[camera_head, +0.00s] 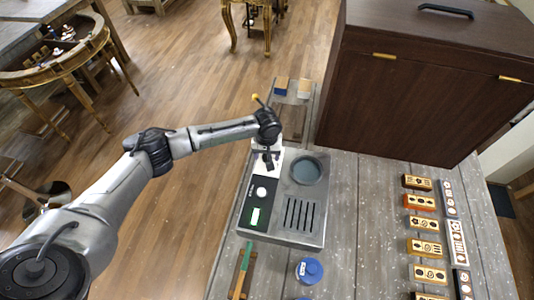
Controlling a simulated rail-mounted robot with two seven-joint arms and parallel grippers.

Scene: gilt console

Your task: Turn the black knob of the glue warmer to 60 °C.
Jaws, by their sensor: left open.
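The glue warmer (293,233) stands on the grey wooden bench, a pale metal box with a round dark well (307,171) and a slotted grille (299,214). My left gripper (267,164) is open and points down over the white plate at the far end of this panel. I cannot make out the black knob apart from the dark gripper, which covers part of the plate. I cannot tell whether the fingers touch anything. My right gripper is out of view.
A blue round container (309,270) and a green-handled tool (241,272) lie near the front of the bench (345,230). Several decorated blocks (420,202) line the right side. A dark wooden cabinet (410,100) stands behind. The bench between warmer and blocks is clear.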

